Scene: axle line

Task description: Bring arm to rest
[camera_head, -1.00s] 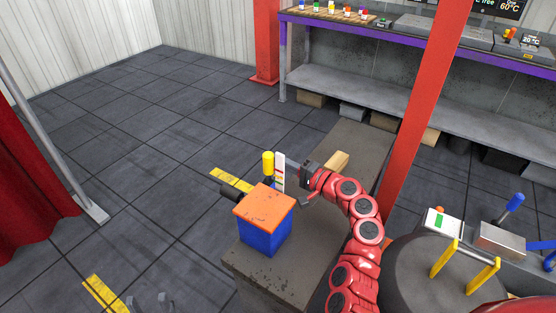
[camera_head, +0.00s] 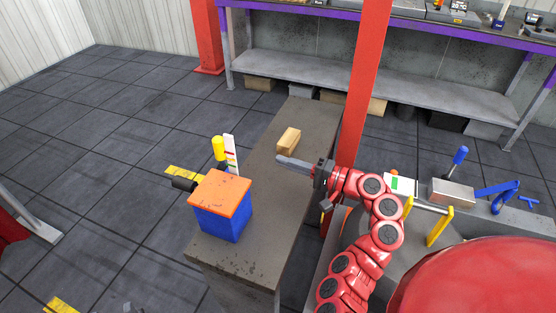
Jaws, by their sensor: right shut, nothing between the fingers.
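My right arm, red with dark joint caps, comes in from the bottom right. Its right gripper (camera_head: 283,160) is shut and empty. It points left over the grey bench (camera_head: 265,220), in front of a small wooden block (camera_head: 289,140). The gripper is apart from the blue box with an orange top (camera_head: 222,205), which stands on the bench to its left. My left gripper is not in view.
A yellow-capped post (camera_head: 219,150) and a white marked strip (camera_head: 231,153) stand behind the blue box. A red post (camera_head: 360,90) rises behind my right arm. A yellow-handled frame (camera_head: 440,227) and a metal box (camera_head: 452,193) lie to the right.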

